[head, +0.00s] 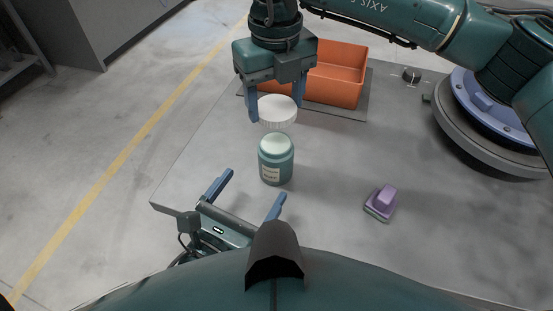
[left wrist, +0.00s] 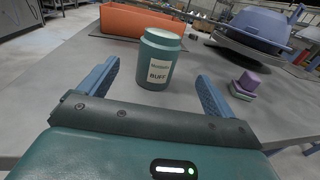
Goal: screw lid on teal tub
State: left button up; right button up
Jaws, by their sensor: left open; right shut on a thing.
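The teal tub (head: 276,166) stands upright on the grey table, its mouth bare and pale. In the left wrist view the tub (left wrist: 159,62) shows a label reading "BUFF". My right gripper (head: 275,112) comes from above and is shut on the white ribbed lid (head: 278,111), which it holds level above the tub, with a gap between them. My left gripper (head: 247,197) is open and empty in front of the tub, its blue fingers pointing toward it. In the left wrist view the left gripper's fingers (left wrist: 158,88) lie either side of the tub's near side, not touching it.
An orange bin (head: 338,75) stands on a dark mat (head: 352,112) behind the tub. A purple-topped block (head: 382,201) lies to the right. A small dark knob (head: 411,75) sits at the back right. The table between tub and block is clear.

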pick_arm(q)
jog(key=x, duration=1.2)
jog(key=shift+c, duration=0.5)
jog(key=c, duration=1.4)
jog(key=shift+o, duration=0.2)
pick_arm(e)
send_over(276, 142)
jog(key=shift+f, duration=2.55)
